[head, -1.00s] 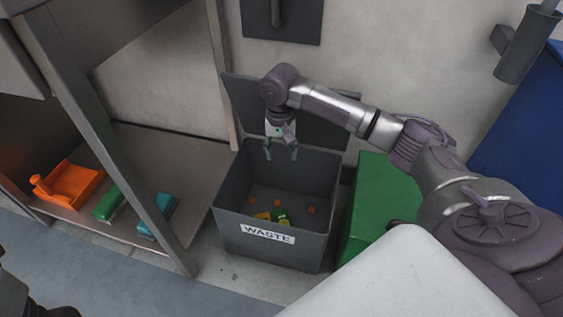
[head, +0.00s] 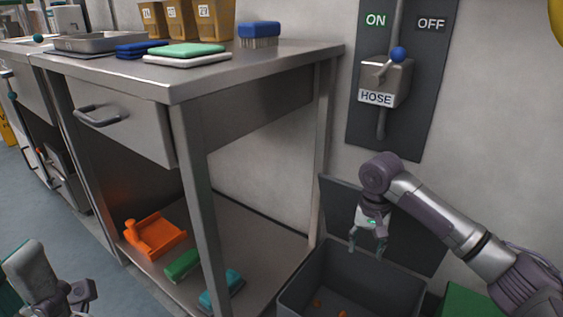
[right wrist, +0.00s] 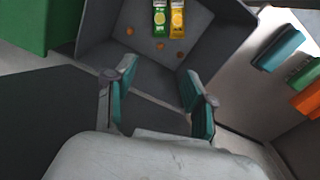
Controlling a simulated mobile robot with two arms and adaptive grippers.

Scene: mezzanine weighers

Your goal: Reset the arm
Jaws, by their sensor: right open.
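My right gripper (head: 367,246) is open and empty above the grey waste bin (head: 300,285), in front of its raised lid. In the right wrist view the two fingers (right wrist: 158,100) stand apart with nothing between them. Beyond them, inside the bin, lie a green packet (right wrist: 160,17), a yellow packet (right wrist: 177,20) and several small orange-brown bits. Part of my left arm (head: 45,280) shows at the lower left in the head view. Its fingers are not clearly visible.
A steel table (head: 190,85) holds a tray, sponges, a brush and cardboard bins. Its lower shelf (head: 265,235) bears an orange scoop (head: 155,236), a green brush (head: 183,264) and a teal brush (head: 222,290). A hose valve panel (head: 415,100) is on the wall. A green box (head: 462,303) stands right of the bin.

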